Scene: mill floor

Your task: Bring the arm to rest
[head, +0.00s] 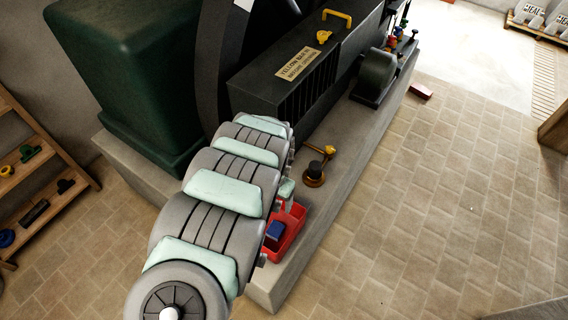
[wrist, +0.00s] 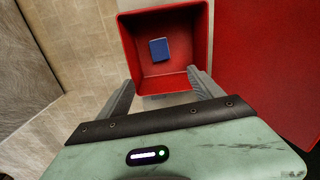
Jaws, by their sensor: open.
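My arm reaches from the bottom of the head view over the end of the concrete plinth. In the wrist view the fingertips are by the near edge of a red bin (wrist: 204,50). I cannot tell whether they touch it. A small blue block (wrist: 159,49) lies on the bin's floor. In the head view the red bin (head: 294,232) and blue block (head: 275,231) are beside my arm, which partly hides the bin. The fingers are hard to make out there.
A dark machine with a yellow handle (head: 337,17) and a green housing (head: 130,70) stand beyond my arm. A brass-coloured fitting (head: 315,173) sits on the plinth (head: 350,150). A large red surface (wrist: 265,75) fills the wrist view's right. The tiled floor (head: 440,200) is mostly clear.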

